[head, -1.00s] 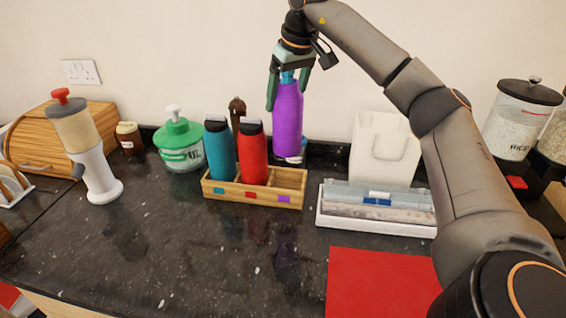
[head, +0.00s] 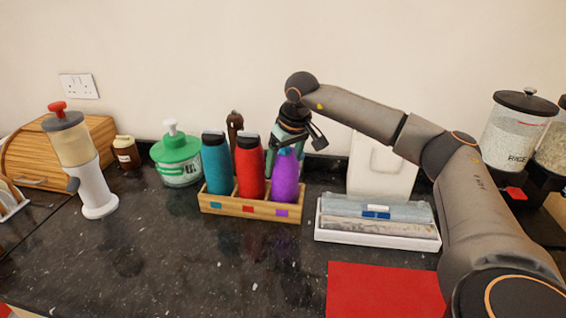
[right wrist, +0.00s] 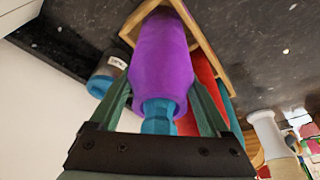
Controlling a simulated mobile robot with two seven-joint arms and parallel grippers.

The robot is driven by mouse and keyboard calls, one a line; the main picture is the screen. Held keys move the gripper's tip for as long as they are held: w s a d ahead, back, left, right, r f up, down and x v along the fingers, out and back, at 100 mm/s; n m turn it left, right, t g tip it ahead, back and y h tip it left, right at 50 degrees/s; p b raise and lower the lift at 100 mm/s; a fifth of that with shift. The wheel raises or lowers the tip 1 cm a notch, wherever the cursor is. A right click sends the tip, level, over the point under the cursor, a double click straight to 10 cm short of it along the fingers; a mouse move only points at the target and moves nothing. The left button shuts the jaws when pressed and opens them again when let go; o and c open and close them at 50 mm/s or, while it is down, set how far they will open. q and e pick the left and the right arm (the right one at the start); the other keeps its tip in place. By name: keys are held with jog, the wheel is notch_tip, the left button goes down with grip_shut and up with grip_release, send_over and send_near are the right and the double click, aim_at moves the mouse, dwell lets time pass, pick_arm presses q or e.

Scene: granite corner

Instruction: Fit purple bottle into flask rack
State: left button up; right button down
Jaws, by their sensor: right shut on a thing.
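The purple bottle (head: 286,178) stands upright in the right compartment of the wooden flask rack (head: 244,209), above its purple label. The teal bottle (head: 216,163) and the red bottle (head: 250,166) fill the other two compartments. My right gripper (head: 289,150) is behind and above the purple bottle, shut on its upper part. In the right wrist view the gripper fingers (right wrist: 160,105) lie on both sides of the purple bottle (right wrist: 160,60) near its blue top. The bottle's base is hidden by the rack's front wall. My left gripper is not in view.
A green-lidded jar (head: 178,157) and a dispenser with a red knob (head: 80,155) stand left of the rack. A white tray with wrap boxes (head: 376,236) lies to the right, before a white container (head: 379,170). The counter in front is clear beside a red mat (head: 384,290).

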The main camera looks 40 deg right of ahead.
grip_release()
jog(key=shift+f, duration=0.15)
jog(key=v, duration=1.2)
jog(key=shift+s, duration=0.1)
dwell(0.3)
